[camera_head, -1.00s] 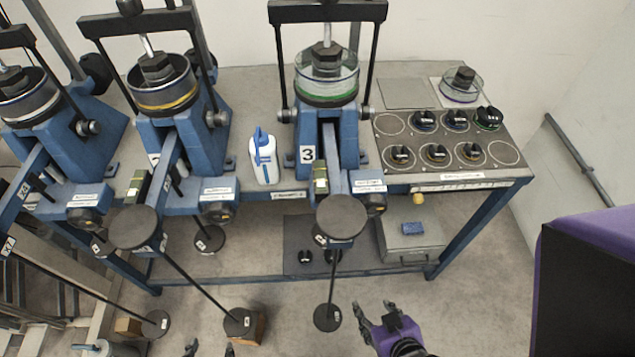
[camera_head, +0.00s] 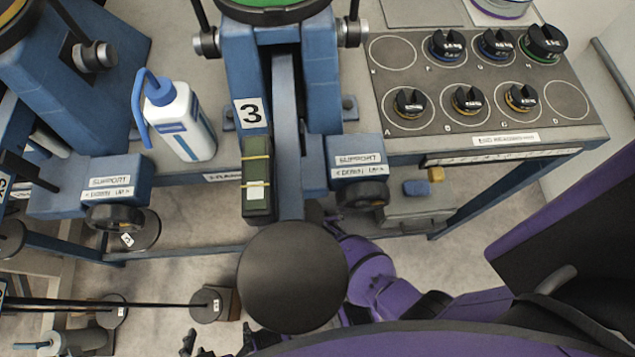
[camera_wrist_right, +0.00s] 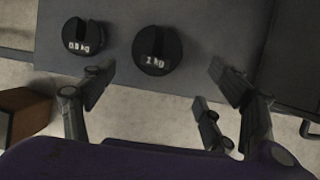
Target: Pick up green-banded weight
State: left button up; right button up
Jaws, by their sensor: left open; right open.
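A black slotted weight with a green band (camera_head: 543,43) sits at the back right of the weight board (camera_head: 425,70) in the head view. My left gripper (camera_head: 218,345) shows only in part at the bottom edge, open and empty, far from that weight. My right arm reaches under the round black lever plate (camera_head: 293,277), which hides its hand in the head view. In the right wrist view my right gripper (camera_wrist_right: 160,75) is open and empty. A 1 kg weight (camera_wrist_right: 157,47) and a 0.5 kg weight (camera_wrist_right: 82,38) lie beyond its fingers on a grey surface; no band shows on them.
Several other banded weights, such as a blue-banded one (camera_head: 446,45), share the board; the front right ring is empty. A white wash bottle (camera_head: 180,118) stands left of the number 3 frame (camera_head: 240,60). Purple parts of mine fill the lower right.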

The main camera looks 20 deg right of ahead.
jog(key=b+x, duration=0.1)
jog(key=x, duration=0.1)
jog(key=b+x, duration=0.3)
jog(key=x, duration=0.1)
jog(key=shift+w+a+f, duration=0.3)
jog(key=shift+w, duration=0.1)
jog(key=shift+w+f, duration=0.15)
jog(key=shift+f, duration=0.05)
pick_arm(q)
jog(key=f, duration=0.1)
jog(key=s+f, duration=0.1)
jog(key=f, duration=0.2)
jog(key=shift+s+f, duration=0.1)
jog(key=shift+s, duration=0.25)
pick_arm(e)
jog(key=shift+r, duration=0.1)
jog(key=c, duration=1.7)
pick_arm(q)
jog(key=shift+s+f, duration=0.1)
jog(key=shift+s, duration=0.1)
pick_arm(e)
jog(key=shift+w, duration=0.15)
jog(key=shift+c, duration=0.8)
